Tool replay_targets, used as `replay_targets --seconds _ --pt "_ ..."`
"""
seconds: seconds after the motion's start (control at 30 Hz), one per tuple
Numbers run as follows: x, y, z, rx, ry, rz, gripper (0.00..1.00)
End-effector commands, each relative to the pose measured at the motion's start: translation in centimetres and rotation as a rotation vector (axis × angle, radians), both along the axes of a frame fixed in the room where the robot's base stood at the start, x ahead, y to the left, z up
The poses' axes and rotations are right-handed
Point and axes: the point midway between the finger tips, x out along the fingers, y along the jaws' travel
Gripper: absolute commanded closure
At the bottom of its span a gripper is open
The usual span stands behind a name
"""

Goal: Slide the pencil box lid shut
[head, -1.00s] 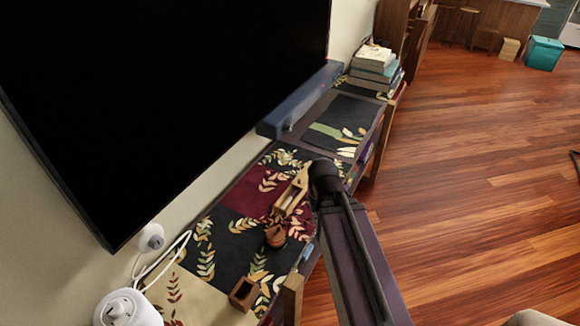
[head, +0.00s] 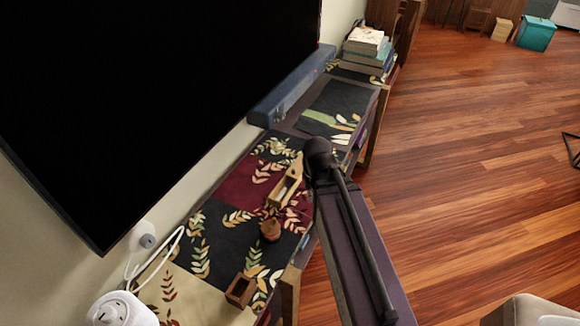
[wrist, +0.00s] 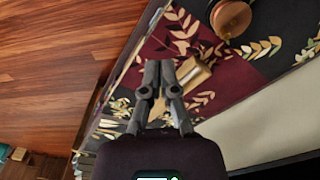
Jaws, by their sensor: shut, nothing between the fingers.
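The wooden pencil box (head: 284,190) lies on the patterned runner on the low shelf. Its open top shows a pale inside, and a wooden piece, apparently the lid, sticks out at its far end, so the box looks partly open. In the wrist view the pencil box (wrist: 195,74) shows as a tan block just right of the fingers, partly hidden by them. My gripper (wrist: 159,64) is shut and empty, its fingertips close beside the box; I cannot tell whether they touch it. In the head view my dark wrist hides the fingers.
A round wooden pot (head: 270,229) stands near the box, and a small open wooden box (head: 241,290) sits closer. A blue soundbar (head: 290,88) and a big dark screen (head: 150,90) line the wall. Books (head: 368,52) are stacked at the far end. Open floor lies right.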

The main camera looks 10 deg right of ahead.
Motion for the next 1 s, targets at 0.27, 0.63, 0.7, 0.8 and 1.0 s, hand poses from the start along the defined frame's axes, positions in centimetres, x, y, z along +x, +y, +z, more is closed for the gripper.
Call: replay_targets --seconds 0.27,0.63,0.7,0.8,1.0 --pt "10.9 0.0 -2.3 0.01 -0.107 0.036 1.0" --pt "26.3 1.4 -4.4 0.018 -0.285 0.103 1.0" --pt "27.6 1.6 -4.5 0.019 -0.302 0.109 1.0" --pt "28.5 1.7 -4.5 0.019 -0.317 0.114 1.0" --pt "28.5 1.8 -4.5 0.019 -0.32 0.115 1.0"
